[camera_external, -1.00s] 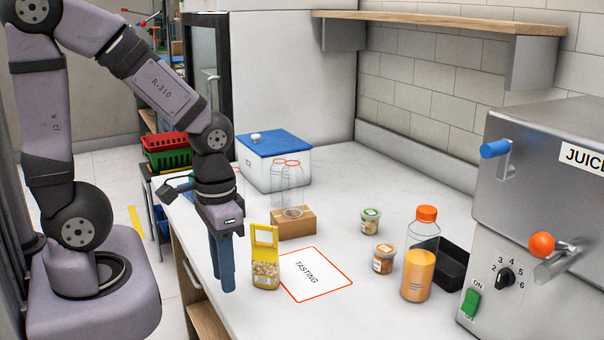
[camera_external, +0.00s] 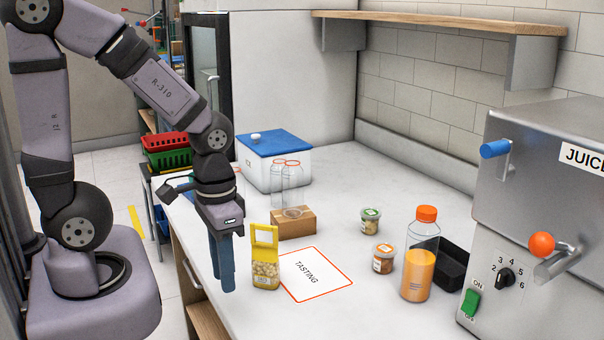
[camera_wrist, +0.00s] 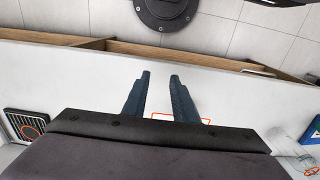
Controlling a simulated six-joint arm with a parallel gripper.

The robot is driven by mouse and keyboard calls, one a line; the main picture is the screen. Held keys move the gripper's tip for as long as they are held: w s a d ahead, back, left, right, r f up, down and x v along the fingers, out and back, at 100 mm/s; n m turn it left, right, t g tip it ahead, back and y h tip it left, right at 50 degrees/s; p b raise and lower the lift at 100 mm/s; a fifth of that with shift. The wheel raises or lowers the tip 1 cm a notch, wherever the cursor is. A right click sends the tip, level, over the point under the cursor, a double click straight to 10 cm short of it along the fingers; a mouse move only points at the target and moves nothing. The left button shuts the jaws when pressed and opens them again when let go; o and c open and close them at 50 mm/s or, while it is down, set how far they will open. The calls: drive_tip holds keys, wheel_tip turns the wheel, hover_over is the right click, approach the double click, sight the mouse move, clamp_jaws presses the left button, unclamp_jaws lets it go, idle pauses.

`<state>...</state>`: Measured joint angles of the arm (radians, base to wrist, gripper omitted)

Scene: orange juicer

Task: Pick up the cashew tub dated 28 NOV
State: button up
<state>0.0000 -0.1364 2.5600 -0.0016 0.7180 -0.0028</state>
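My gripper (camera_external: 222,264) points straight down just above or at the counter's left edge. In the wrist view its two dark blue fingers (camera_wrist: 160,76) are apart with nothing between them. A small tub with an orange-brown lid (camera_external: 383,258) and one with a green lid (camera_external: 370,221) stand on the counter, right of the tasting card. Both have labels and pale contents; I cannot read a date on either. A yellow-topped clear pack of pale nuts (camera_external: 265,262) stands just right of my gripper, apart from it.
A card marked TASTING (camera_external: 316,274) lies in the middle. An orange juice bottle (camera_external: 419,265) and black tray (camera_external: 453,264) stand beside the juicer (camera_external: 540,200). A wooden block (camera_external: 293,224) with clear bottles and a blue-lidded box (camera_external: 272,165) are behind. The back right counter is clear.

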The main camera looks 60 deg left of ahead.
drive_tip(key=shift+o, duration=0.6)
drive_tip(key=o, duration=0.8)
drive_tip(key=w+a+r+n+t+p, duration=0.1)
drive_tip(key=w+r+t+p, duration=0.15)
drive_tip(key=w, duration=0.65)
drive_tip(key=w+r+n+t+p, duration=0.1)
drive_tip(key=w+r+t, duration=0.25)
drive_tip(key=w, duration=0.65)
drive_tip(key=m+t+b, duration=0.2)
drive_tip(key=t+b, duration=0.1)
drive_tip(key=t, duration=0.5)
approach(363, 215)
drive_tip(key=x, duration=0.5)
drive_tip(key=shift+w, duration=0.15)
drive_tip(key=shift+w+a+f, duration=0.1)
drive_tip(key=shift+a+f, duration=0.1)
drive_tip(key=shift+f, duration=0.05)
drive_tip(key=shift+w, duration=0.1)
